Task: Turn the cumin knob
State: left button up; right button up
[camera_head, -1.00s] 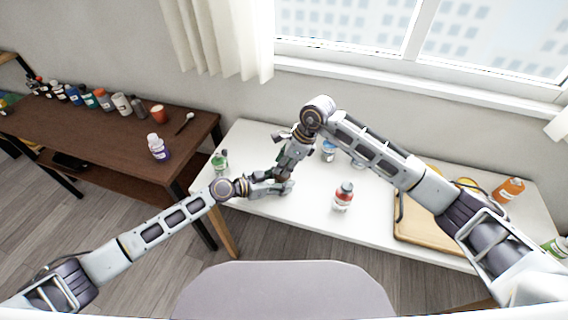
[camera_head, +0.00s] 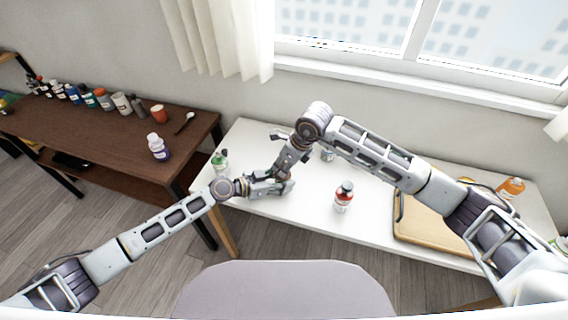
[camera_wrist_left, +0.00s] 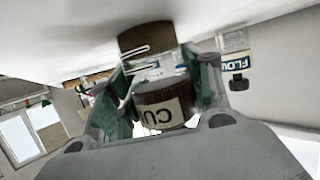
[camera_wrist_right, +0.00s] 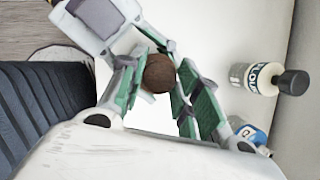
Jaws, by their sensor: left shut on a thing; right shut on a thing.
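The cumin container (camera_wrist_left: 163,112) has brown parts, a clear middle and a label reading "CU", upside down in the left wrist view. My left gripper (camera_wrist_left: 160,78) is shut on it, one green-padded finger on each side. In the right wrist view, its round brown knob (camera_wrist_right: 158,73) shows from above. My right gripper (camera_wrist_right: 160,82) is shut around this brown knob. In the head view, my left gripper (camera_head: 275,187) and my right gripper (camera_head: 285,165) meet over the white table's left part, and they mostly hide the container there.
A flour jar with a black knob (camera_wrist_right: 270,79) stands close by. A green-labelled bottle (camera_head: 219,162) stands at the white table's (camera_head: 300,212) left end. A dark side table (camera_head: 100,135) holds several bottles.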

dwell(0.4)
jog(key=o, duration=1)
jog(key=shift+o, duration=0.2)
jog(key=shift+r, duration=0.1)
jog(key=v, duration=1.1)
jog(key=shift+s+d+r, duration=0.15)
jog(key=shift+r, duration=0.2)
